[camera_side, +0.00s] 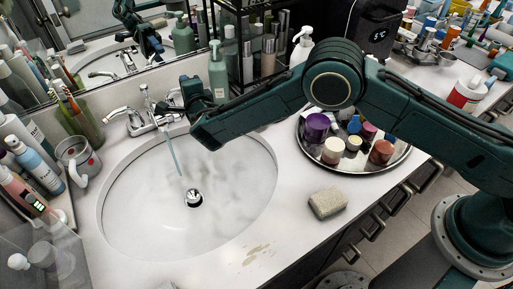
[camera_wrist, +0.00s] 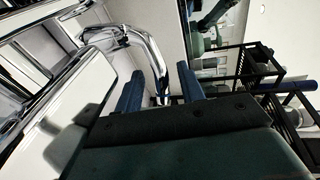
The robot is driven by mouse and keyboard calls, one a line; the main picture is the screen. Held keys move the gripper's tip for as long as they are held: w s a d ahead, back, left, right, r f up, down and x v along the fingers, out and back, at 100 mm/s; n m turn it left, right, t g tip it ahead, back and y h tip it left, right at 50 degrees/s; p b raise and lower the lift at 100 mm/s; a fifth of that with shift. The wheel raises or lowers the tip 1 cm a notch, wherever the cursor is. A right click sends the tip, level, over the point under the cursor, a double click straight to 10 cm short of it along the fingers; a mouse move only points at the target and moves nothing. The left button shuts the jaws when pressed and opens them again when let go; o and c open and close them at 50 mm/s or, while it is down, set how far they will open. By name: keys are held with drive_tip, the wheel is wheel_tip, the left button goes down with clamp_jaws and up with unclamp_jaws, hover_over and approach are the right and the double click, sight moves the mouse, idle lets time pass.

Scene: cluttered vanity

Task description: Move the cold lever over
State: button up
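The chrome faucet (camera_side: 143,122) stands at the back rim of the white sink basin (camera_side: 125,190), with a stream of water (camera_side: 173,155) falling from its spout. One lever (camera_side: 118,113) is on its left. The right-hand lever is beside my gripper (camera_side: 180,101) and partly hidden by it. No hot or cold marking is readable. In the wrist view my gripper (camera_wrist: 160,92) has its two blue fingers spread apart. A curved chrome faucet part (camera_wrist: 156,62) shows beyond and between them; I cannot tell whether they touch it.
A green pump bottle (camera_side: 217,75) and a black rack of bottles stand behind my wrist. A round tray (camera_side: 350,168) of jars and a sponge (camera_side: 328,202) are on the right. A mug (camera_side: 77,158) and several bottles crowd the left. The front counter is mostly clear.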

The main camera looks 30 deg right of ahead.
drive_tip(key=v, duration=1.3)
drive_tip(key=shift+s, duration=0.35)
drive_tip(key=shift+r, duration=0.1)
